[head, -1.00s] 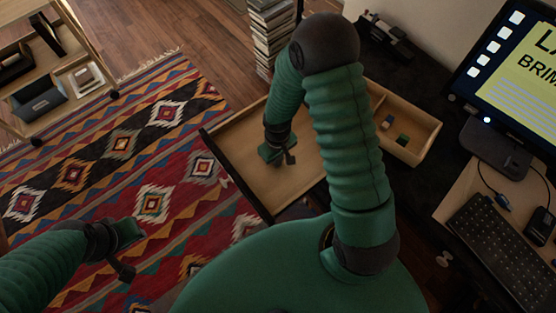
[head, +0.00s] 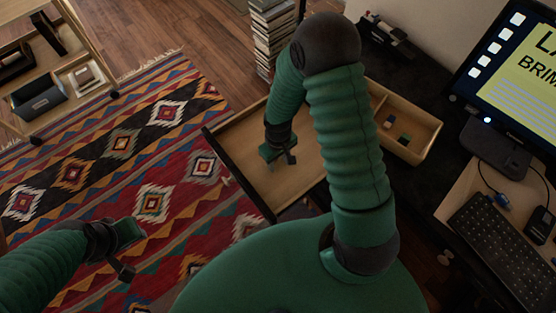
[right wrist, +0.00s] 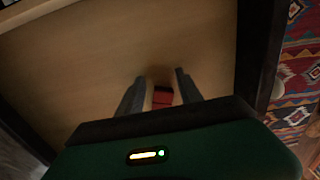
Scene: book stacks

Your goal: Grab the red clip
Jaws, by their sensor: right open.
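The red clip (right wrist: 162,97) shows in the right wrist view as a small red piece on the pale wooden drawer floor. It lies between the two fingers of my right gripper (right wrist: 159,76), which stand apart on either side of it. In the head view my right gripper (head: 282,154) is down inside the open drawer (head: 305,178), and the clip cannot be made out there. My left gripper (head: 128,253) is over the patterned rug, away from the drawer; its jaw opening cannot be judged.
A wooden tray (head: 428,127) with small coloured pieces sits right of the drawer. A monitor (head: 520,75) and keyboard (head: 500,250) are at the right. A stack of books (head: 270,35) stands behind. A shelf unit (head: 70,105) is at the far left. Drawer walls surround my right gripper.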

